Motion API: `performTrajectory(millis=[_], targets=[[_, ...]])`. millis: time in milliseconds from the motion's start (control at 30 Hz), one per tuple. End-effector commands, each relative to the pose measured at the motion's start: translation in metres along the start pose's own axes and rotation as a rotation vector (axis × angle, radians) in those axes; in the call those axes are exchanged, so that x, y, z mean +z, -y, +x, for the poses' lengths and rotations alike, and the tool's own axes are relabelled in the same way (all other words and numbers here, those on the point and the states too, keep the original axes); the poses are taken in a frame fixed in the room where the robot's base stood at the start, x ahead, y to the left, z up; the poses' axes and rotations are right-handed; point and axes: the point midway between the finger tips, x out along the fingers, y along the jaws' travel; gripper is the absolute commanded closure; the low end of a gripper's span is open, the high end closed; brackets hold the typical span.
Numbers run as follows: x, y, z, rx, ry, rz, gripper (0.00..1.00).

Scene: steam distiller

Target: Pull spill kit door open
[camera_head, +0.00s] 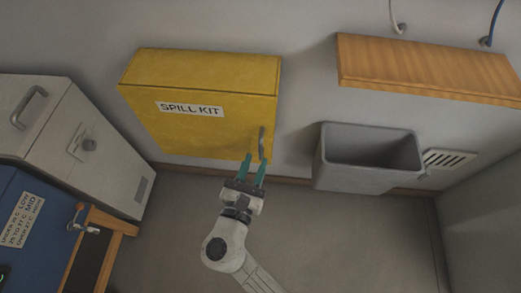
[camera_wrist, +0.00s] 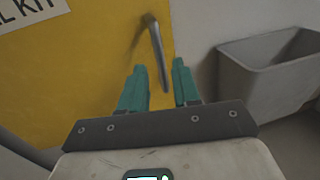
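The yellow spill kit cabinet (camera_head: 205,128) is mounted on the wall, and its door looks closed. A white "SPILL KIT" label (camera_head: 190,109) is on the door. A grey bar handle (camera_head: 262,143) is near the door's right edge; it also shows in the wrist view (camera_wrist: 157,52). My gripper (camera_head: 254,164) is at the lower end of the handle. In the wrist view, its two teal fingers (camera_wrist: 158,76) are apart, and the handle's lower end lies in the gap between them. I cannot tell whether either finger touches the handle.
A grey metal box (camera_head: 75,140) and a blue unit (camera_head: 35,235) stand at the left. The floor below the cabinet is clear.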

Motion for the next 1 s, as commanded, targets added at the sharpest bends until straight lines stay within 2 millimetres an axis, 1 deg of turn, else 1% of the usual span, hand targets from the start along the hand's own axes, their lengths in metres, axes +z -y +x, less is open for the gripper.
performTrajectory(millis=[33,100,300,467,700,1000], targets=[[-0.002,0.0,0.009,-0.003,0.0,0.0,0.69],[-0.001,0.001,0.021,-0.004,0.0,0.001,0.69],[-0.001,0.001,0.042,-0.002,-0.001,0.001,0.69],[-0.001,0.001,0.048,-0.001,-0.001,0.001,0.69],[-0.001,0.001,0.048,-0.001,-0.002,0.001,0.7],[-0.001,0.001,0.048,-0.001,-0.002,0.001,0.98]])
